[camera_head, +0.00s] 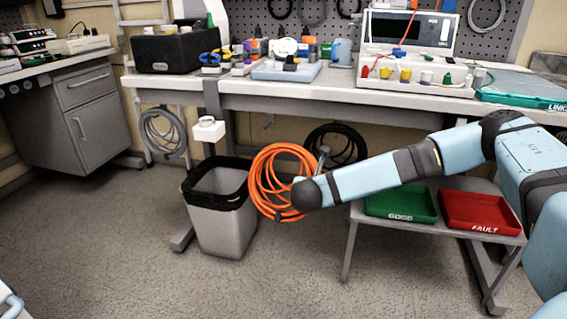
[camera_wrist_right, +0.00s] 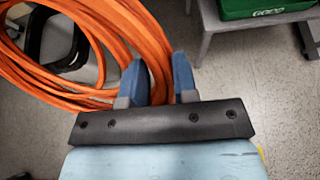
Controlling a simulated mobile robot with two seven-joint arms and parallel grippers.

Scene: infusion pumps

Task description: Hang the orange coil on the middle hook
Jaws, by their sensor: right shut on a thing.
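The orange coil (camera_head: 270,171) hangs upright in the air in front of the bench, at the middle of the head view. My right gripper (camera_wrist_right: 159,78) is shut on a bundle of its strands in the wrist view, where the coil (camera_wrist_right: 75,58) spreads up and to the left. In the head view my right wrist covers the coil's lower right side. A small hook (camera_head: 268,121) seems to show under the bench edge, just above the coil, between a grey coil (camera_head: 163,133) at left and a black coil (camera_head: 345,146) at right. My left gripper is not in view.
A grey bin (camera_head: 222,226) with a black liner stands left of the orange coil. A low table with a green GOOD tray (camera_head: 400,204) and a red FAULT tray (camera_head: 480,212) stands at right. The workbench (camera_head: 330,90) above is crowded.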

